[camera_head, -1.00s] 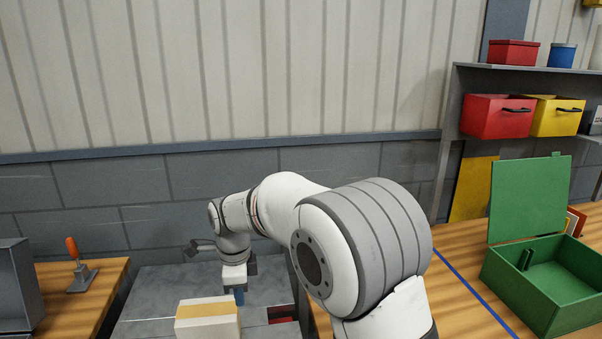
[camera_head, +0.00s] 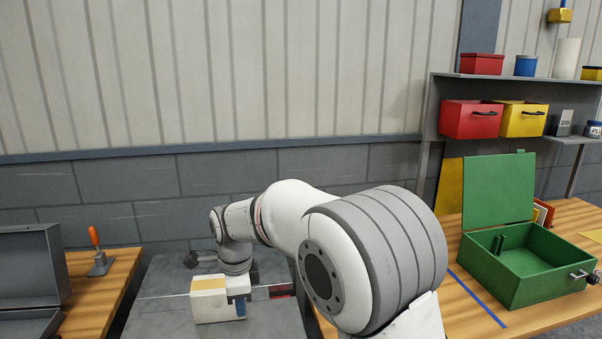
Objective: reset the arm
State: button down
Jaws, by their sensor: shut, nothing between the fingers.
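My white and grey arm reaches from the lower right toward the grey table at centre left.
A wooden bench at right holds an open green box (camera_head: 528,285). Shelves behind it carry red (camera_head: 470,121) and yellow (camera_head: 522,121) bins. At left are an open grey case (camera_head: 35,265) and an orange-handled clamp (camera_head: 95,240).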

jog(key=s+d+r+n+t, duration=0.1)
jog(key=s+d+r+n, duration=0.25)
jog(key=d, duration=0.55)
jog(key=s+d+r+n, duration=0.2)
jog(key=s+d+n, duration=0.2)
jog(key=d, duration=0.5)
jog(key=s+d+f+n+t, duration=0.1)
jog(key=s+d+f+n, duration=0.1)
jog(key=s+d+n, duration=0.5)
jog(key=s+d, duration=0.3)
jog(key=s, duration=0.2)
jog(key=shift+s+d+t, duration=0.25)
jog(key=shift+s+t, duration=0.05)
jog(key=c, duration=2.1)
grip_release()
jog(key=shift+n, duration=0.25)
